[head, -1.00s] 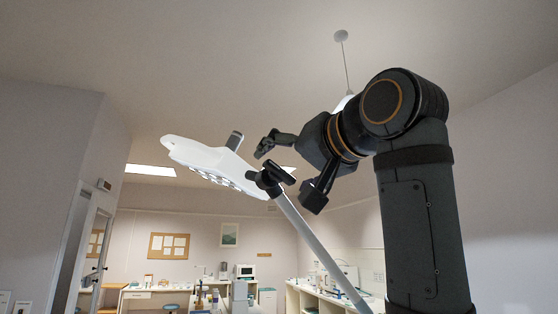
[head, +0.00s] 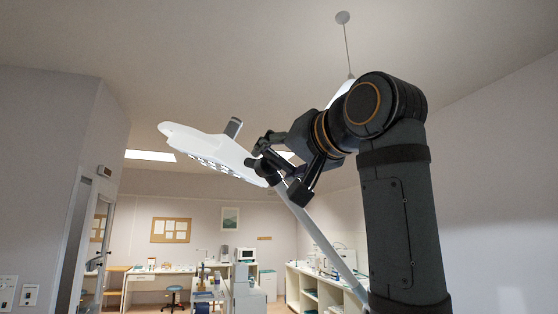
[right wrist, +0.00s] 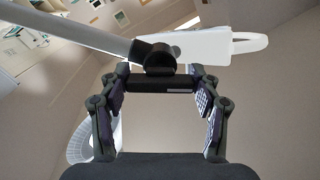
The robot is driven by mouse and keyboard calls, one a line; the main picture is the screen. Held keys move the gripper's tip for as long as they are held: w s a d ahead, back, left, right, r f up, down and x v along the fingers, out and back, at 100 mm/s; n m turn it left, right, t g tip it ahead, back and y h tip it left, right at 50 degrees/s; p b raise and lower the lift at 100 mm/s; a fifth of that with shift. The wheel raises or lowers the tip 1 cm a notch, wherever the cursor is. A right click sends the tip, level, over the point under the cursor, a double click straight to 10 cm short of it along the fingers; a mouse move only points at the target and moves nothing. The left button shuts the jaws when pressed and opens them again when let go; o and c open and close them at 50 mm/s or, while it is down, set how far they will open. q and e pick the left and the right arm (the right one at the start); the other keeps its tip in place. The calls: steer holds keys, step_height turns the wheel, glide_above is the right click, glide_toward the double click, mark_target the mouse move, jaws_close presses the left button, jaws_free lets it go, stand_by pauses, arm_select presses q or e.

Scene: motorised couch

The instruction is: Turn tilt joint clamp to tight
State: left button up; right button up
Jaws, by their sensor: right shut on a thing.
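The white lamp head (head: 205,147) sits tilted at the top of a pale pole (head: 320,235) in the head view. The dark tilt joint clamp (head: 262,166) is where head and pole meet, partly hidden by my right gripper (head: 280,167). In the right wrist view the clamp's black bar handle (right wrist: 160,86) lies crosswise between the two fingers of my right gripper (right wrist: 160,92), which is shut on it. The round joint (right wrist: 158,60) shows just beyond the bar, with the lamp head (right wrist: 205,46) to its right. My left gripper is not in view.
A pendant light (head: 342,90) hangs behind my right arm. Benches (head: 158,275) with small items stand along the far wall, and shelves (head: 318,290) stand at the right. The air around the lamp head's left side is clear.

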steer(key=n+b, duration=0.1)
steer(key=n, duration=0.3)
steer(key=shift+r+n+b, duration=0.1)
steer(key=shift+n+b, duration=0.55)
steer(key=shift+n, duration=1.85)
steer(key=o, duration=1.2)
steer(key=shift+c, duration=0.2)
steer(key=v, duration=1.2)
